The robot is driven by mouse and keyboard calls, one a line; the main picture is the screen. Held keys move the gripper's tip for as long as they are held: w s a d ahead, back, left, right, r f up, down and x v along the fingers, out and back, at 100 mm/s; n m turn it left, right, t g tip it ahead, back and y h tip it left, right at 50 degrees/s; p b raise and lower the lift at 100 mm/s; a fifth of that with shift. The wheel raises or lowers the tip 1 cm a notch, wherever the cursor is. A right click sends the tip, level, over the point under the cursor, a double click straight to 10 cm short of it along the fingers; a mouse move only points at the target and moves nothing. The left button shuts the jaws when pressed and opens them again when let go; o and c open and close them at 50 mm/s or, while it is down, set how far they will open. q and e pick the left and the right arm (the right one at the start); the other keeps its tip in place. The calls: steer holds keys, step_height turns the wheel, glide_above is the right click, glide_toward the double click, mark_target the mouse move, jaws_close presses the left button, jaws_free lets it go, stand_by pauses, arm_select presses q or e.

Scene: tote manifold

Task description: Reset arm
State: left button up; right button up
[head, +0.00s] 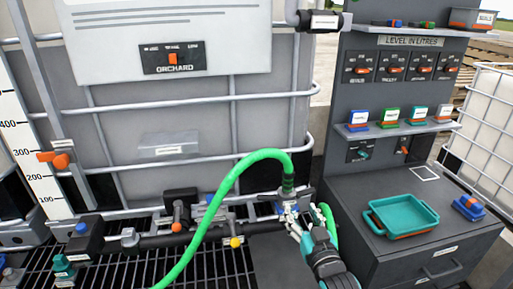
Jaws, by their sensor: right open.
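My right gripper (290,212) is open, with its arm coming up from the bottom, right of centre. Its fingers are close below the dark end fitting of the green hose (232,172), by the right end of the pipe manifold (150,240). I cannot tell whether the fingers touch the fitting. The hose arches up and then drops to the lower left, and another length of green hose passes behind my right wrist. My left gripper is not in view.
A caged white tank (190,118) labelled ORCHARD stands behind the manifold, above a dark floor grating (215,268). At the right, a grey cabinet (450,235) bears a teal tray (378,222) and a blue-and-orange block (468,207). Shelves and switches are above it.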

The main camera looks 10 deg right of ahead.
steer(key=s+f+g, duration=0.7)
steer(key=s+f, duration=0.5)
steer(key=s+f+n+g, duration=0.1)
steer(key=s+f+g, duration=0.25)
steer(key=s, duration=0.55)
steer(key=s+f+n+g, duration=0.1)
steer(key=s+f+g, duration=0.25)
steer(key=s, duration=0.65)
step_height(320, 180, down, 27)
steer(key=s+g, duration=0.2)
steer(key=s+d+f, duration=0.3)
steer(key=s+f, duration=1.1)
steer(key=s, duration=0.1)
steer(key=shift+s+f+g+h, duration=0.25)
steer(key=shift+f+g+h, duration=0.05)
steer(key=shift+g, duration=0.1)
